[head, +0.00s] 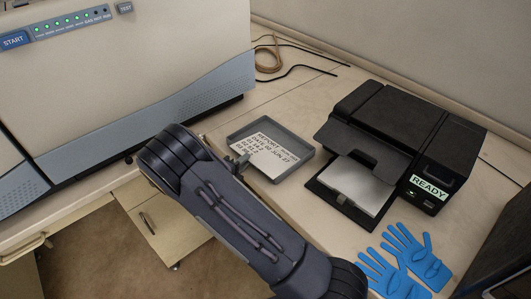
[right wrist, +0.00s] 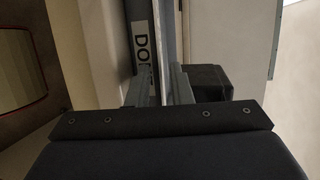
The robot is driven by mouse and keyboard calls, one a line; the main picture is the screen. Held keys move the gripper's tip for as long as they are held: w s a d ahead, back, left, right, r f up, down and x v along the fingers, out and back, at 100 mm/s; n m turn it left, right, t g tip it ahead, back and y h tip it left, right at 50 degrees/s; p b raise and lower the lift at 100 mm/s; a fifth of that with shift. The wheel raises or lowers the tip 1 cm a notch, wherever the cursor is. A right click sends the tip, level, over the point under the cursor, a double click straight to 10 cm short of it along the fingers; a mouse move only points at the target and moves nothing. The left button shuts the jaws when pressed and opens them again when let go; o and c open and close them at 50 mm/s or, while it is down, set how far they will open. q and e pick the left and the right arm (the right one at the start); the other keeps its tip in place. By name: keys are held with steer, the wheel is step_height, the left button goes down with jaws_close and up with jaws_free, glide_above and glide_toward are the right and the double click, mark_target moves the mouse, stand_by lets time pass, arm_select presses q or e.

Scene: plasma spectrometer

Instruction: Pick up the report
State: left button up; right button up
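The report (head: 278,160), a white sheet with printed lines, lies in a shallow grey tray (head: 306,154) on the bench. My right arm comes up from below, and its gripper (head: 238,164) is at the tray's left front edge, mostly hidden by the wrist. My left gripper is not in view.
A black printer (head: 400,130) with a "READY" display stands right of the tray, paper on its output shelf. Blue gloves (head: 405,262) lie in front of it. A large instrument (head: 130,70) with a START button stands at left. Cables (head: 285,55) lie behind.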

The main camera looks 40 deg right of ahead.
jaws_close()
steer(key=shift+r, duration=0.15)
steer(key=shift+r, duration=0.2)
step_height(320, 180, up, 2)
steer(key=shift+r, duration=0.1)
steer(key=s+a+r+b, duration=0.3)
steer(key=s+a+r, duration=0.3)
steer(key=a+r, duration=0.4)
steer(key=a, duration=0.2)
steer(key=shift+a+b, duration=0.35)
